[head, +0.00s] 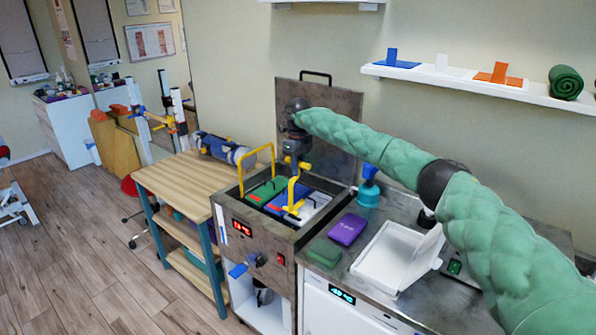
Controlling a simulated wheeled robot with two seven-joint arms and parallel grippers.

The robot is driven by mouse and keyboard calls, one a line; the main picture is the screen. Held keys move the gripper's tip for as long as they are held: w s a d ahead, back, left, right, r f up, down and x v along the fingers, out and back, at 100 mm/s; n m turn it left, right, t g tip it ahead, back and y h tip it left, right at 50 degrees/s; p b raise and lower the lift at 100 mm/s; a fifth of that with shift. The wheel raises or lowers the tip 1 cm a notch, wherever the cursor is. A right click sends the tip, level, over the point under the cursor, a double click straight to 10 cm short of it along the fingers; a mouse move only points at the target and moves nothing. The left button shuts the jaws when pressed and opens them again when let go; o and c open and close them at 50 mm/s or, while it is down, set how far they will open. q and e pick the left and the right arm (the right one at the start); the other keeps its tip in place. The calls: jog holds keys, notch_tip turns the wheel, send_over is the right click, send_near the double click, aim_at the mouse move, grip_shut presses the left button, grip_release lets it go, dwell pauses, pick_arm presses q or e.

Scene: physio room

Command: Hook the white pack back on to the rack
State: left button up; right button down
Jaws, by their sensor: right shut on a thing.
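The white pack (317,203) lies in the right part of the open tank, partly hidden by a yellow upright. The yellow rack (257,155) stands in the tank, with one tall loop at its left and another at its right. My right gripper (294,172) is above the tank, pointing down, shut at the top of the right loop. It appears to hold that bar, though its fingers partly hide the contact. A blue pack (287,196) and a green pack (267,188) sit to the left of the white pack. My left gripper is not in view.
The tank's lid (342,120) stands upright behind it. On the right counter are a purple pack (347,229), a dark green pack (325,252), a white open box (384,262) and a blue-topped bottle (369,185). A wooden table (180,180) adjoins at left. A wall shelf (460,82) is above.

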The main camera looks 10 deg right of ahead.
jog(key=shift+r+p, duration=0.85)
jog(key=shift+r, duration=3)
